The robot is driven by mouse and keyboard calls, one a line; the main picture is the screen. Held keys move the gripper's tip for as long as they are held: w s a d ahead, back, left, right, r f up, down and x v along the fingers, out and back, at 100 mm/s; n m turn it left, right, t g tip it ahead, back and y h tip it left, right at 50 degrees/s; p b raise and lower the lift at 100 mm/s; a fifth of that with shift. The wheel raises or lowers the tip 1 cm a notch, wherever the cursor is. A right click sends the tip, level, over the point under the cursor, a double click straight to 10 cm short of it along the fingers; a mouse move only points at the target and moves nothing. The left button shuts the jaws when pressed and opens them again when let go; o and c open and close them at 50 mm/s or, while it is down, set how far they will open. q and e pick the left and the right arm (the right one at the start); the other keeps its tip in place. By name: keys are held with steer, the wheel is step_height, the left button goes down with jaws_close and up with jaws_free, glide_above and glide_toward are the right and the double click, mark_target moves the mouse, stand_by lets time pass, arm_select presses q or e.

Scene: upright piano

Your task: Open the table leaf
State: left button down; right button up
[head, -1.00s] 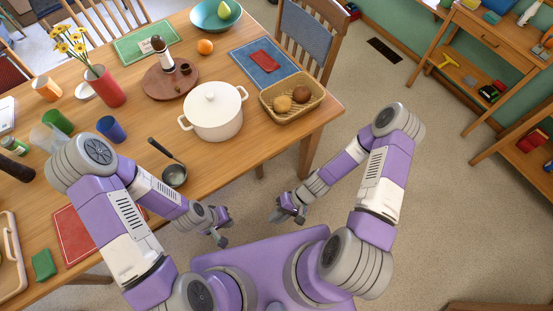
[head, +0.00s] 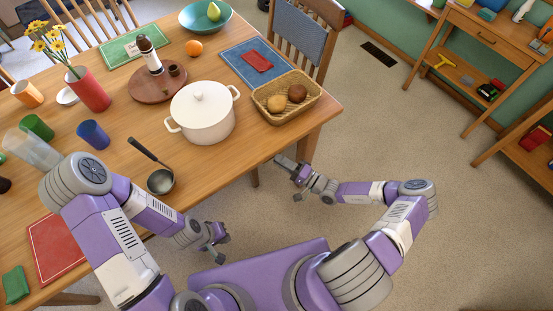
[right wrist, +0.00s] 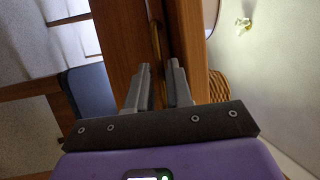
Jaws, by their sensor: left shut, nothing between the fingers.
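The wooden table (head: 225,160) fills the left and middle of the head view. I cannot single out a separate leaf on it. My right gripper (head: 288,178) is beside the table's near edge, close to its right corner and a table leg. In the right wrist view its two fingers (right wrist: 158,85) are apart, facing brown wood (right wrist: 187,35) with a narrow gap along it. Nothing shows clamped between them; contact with the wood is unclear. My left gripper (head: 221,238) is shut and empty, low in front of the table's near edge.
A white pot (head: 202,117), a basket with round items (head: 290,112) and a black ladle (head: 160,180) stand near the table's near edge. A chair (head: 298,40) is at the table's far right. Open floor (head: 385,130) lies to the right.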

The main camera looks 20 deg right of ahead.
steer(key=shift+x, duration=1.1)
steer(key=shift+c, duration=0.3)
jaws_close()
steer(key=shift+s, duration=0.1)
